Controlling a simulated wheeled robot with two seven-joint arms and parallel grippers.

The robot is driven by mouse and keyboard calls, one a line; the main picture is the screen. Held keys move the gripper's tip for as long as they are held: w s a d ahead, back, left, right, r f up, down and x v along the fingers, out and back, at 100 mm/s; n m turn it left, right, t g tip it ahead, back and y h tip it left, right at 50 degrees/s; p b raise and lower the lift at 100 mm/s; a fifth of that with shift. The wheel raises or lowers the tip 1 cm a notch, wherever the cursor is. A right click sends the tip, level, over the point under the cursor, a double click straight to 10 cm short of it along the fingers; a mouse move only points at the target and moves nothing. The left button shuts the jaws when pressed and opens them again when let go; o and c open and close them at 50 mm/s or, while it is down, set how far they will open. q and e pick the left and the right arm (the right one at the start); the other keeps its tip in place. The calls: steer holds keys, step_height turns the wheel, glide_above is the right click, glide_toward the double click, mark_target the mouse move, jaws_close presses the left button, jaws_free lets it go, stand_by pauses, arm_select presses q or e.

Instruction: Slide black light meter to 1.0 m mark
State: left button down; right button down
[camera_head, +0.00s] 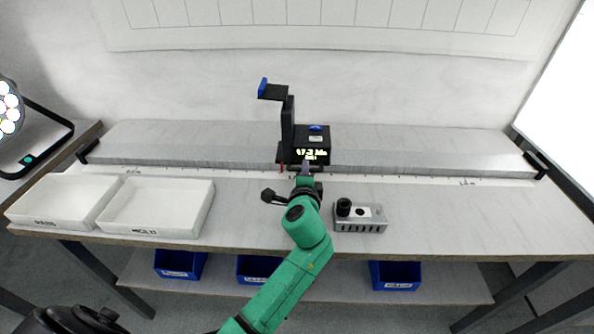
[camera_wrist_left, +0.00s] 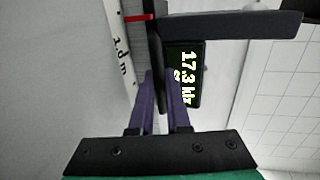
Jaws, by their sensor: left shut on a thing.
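The black light meter (camera_head: 313,137) stands on the long grey rail (camera_head: 430,145) near the middle of the bench. It has an upright post with a blue-tipped arm on top and a lit display, which reads about 17.3 klx in the wrist view (camera_wrist_left: 188,75). A red pointer (camera_head: 282,168) at its lower left lies over the white scale strip (camera_head: 420,179); it also shows in the wrist view (camera_wrist_left: 138,17). My left gripper (camera_head: 306,167) is at the meter's front, its purple fingers (camera_wrist_left: 162,95) shut on a black part of it. The small scale marks are hard to read.
Two white trays (camera_head: 205,190) stand at the front left. A grey box with a black knob (camera_head: 344,206) sits right of my arm. Black end stops (camera_head: 535,165) close the rail. Blue bins (camera_head: 394,274) are below. A lamp (camera_head: 10,112) is at far left.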

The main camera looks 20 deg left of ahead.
arm_select(q)
steer(key=shift+f, duration=0.1)
steer(key=c, duration=0.9)
jaws_free()
steer(key=v, duration=1.4)
steer(key=shift+s+d, duration=0.1)
steer(key=shift+s, duration=0.1)
